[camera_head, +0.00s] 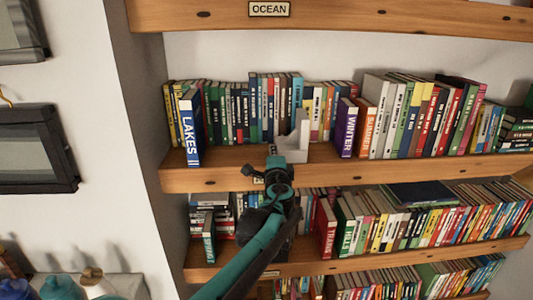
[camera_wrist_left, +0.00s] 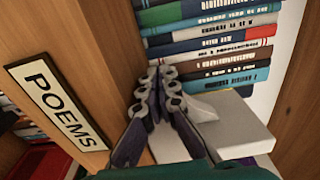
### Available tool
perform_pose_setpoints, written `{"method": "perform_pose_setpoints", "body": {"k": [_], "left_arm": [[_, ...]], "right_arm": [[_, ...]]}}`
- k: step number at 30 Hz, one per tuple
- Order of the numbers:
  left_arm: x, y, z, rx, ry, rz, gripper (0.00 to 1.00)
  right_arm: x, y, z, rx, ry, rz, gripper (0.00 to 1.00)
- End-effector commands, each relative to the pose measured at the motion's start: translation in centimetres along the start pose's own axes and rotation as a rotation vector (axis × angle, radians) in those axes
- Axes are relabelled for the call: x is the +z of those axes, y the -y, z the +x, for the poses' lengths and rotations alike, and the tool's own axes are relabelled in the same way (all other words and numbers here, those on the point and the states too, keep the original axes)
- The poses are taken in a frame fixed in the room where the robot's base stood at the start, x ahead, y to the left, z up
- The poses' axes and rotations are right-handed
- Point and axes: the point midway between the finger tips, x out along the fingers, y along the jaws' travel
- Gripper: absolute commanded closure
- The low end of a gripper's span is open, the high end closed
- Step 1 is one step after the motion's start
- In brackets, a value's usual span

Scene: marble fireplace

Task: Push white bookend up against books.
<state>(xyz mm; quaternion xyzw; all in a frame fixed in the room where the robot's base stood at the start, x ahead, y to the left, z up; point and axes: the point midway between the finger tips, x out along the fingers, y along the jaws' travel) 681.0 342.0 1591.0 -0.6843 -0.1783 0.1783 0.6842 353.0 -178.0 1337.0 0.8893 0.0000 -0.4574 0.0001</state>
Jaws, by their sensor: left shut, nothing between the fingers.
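The white bookend (camera_head: 303,132) stands on the middle shelf, its upright plate on the right and its low base toward the left. It also shows in the left wrist view as a pale slab (camera_wrist_left: 235,122) beside the fingers. A row of books (camera_head: 253,108) stands behind and to its left; I cannot tell whether the bookend touches them. My left gripper (camera_head: 272,150) is shut and empty at the bookend's left front, at the shelf edge. In the left wrist view the fingers (camera_wrist_left: 155,75) are together, partly covering the bookend; contact is unclear. My right gripper is out of view.
A blue LAKES II book (camera_head: 190,128) stands at the front left of the shelf. A purple WINTER book (camera_head: 345,128) stands right of the bookend across a gap. The POEMS label (camera_wrist_left: 58,104) is on the shelf edge. A lower shelf (camera_head: 340,264) holds more books.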

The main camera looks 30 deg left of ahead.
Motion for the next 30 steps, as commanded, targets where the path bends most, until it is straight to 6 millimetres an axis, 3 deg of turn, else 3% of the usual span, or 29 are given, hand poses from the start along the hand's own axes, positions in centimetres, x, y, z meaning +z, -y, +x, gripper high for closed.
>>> {"method": "perform_pose_setpoints", "body": {"k": [30], "left_arm": [[-7.3,0.0,0.3,0.000,-0.002,0.000,1.00]], "right_arm": [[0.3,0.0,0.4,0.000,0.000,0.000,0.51]]}}
